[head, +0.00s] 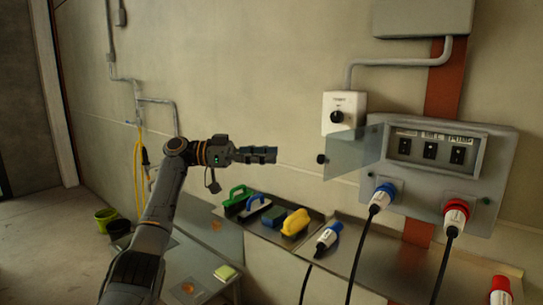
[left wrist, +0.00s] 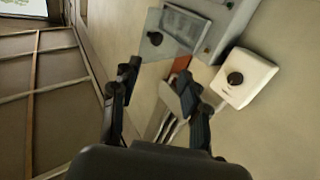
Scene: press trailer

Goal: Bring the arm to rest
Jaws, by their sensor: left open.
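My left arm (head: 160,220) comes in from the lower left of the head view and bends at the elbow. My left gripper (head: 268,155) points right, above the shelf and short of the open clear cover (head: 352,152) of the socket box. In the left wrist view the two fingers of the left gripper (left wrist: 155,90) stand apart with nothing between them. My right gripper is in neither view.
The grey socket box (head: 475,150) has a blue plug (head: 382,195) and a red plug (head: 455,212) with black cables. A white switch box (head: 343,112) is above. Brushes and a yellow-handled float (head: 295,222) lie on the shelf (head: 265,230). Buckets (head: 106,216) stand at left.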

